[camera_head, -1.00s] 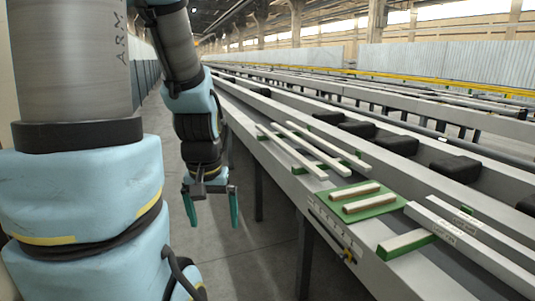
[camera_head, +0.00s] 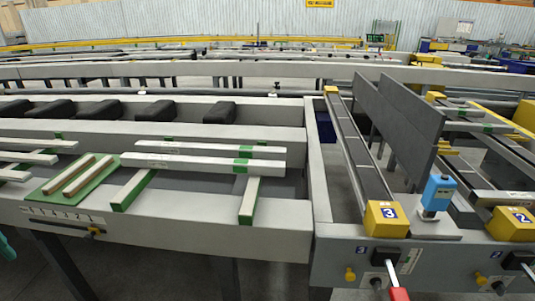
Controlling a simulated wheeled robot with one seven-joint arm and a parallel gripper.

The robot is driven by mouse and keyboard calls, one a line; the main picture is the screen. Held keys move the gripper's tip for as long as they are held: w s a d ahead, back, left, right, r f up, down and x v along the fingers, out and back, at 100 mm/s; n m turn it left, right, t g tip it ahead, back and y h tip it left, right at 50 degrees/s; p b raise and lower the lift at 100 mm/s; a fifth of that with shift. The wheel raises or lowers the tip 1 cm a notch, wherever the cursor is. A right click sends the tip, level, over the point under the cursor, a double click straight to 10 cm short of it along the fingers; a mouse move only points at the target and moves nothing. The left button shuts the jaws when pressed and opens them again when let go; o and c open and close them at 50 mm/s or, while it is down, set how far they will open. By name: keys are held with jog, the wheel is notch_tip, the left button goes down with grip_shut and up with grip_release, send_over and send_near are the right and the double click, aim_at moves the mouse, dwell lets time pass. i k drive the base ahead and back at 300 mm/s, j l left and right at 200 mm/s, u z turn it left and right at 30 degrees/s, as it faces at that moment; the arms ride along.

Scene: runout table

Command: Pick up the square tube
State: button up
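Two long, pale square tubes with green bands lie side by side on the runout table (camera_head: 270,240). The front tube (camera_head: 185,162) and the back tube (camera_head: 215,149) rest across two short supports and cover parts of them. I cannot tell which one the task means. Only a teal finger of my gripper (camera_head: 6,248) shows at the left edge, in front of the table and well left of the tubes. The rest of my gripper is out of frame, so its opening is hidden. No tube shows at the visible finger.
A green plate (camera_head: 50,188) with two short bars lies left of the tubes. More pale bars (camera_head: 30,157) lie at the far left. Black blocks (camera_head: 155,110) line the back. A grey frame with yellow end blocks (camera_head: 386,219) stands to the right.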

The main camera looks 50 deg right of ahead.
aim_at(195, 149)
jog(key=l+z, duration=0.3)
jog(key=z, duration=0.15)
jog(key=i+l+z, duration=0.2)
jog(key=z, duration=0.25)
jog(key=i+l+z, duration=0.15)
jog(key=z, duration=0.3)
jog(key=i+l, duration=0.25)
jog(key=l, duration=0.1)
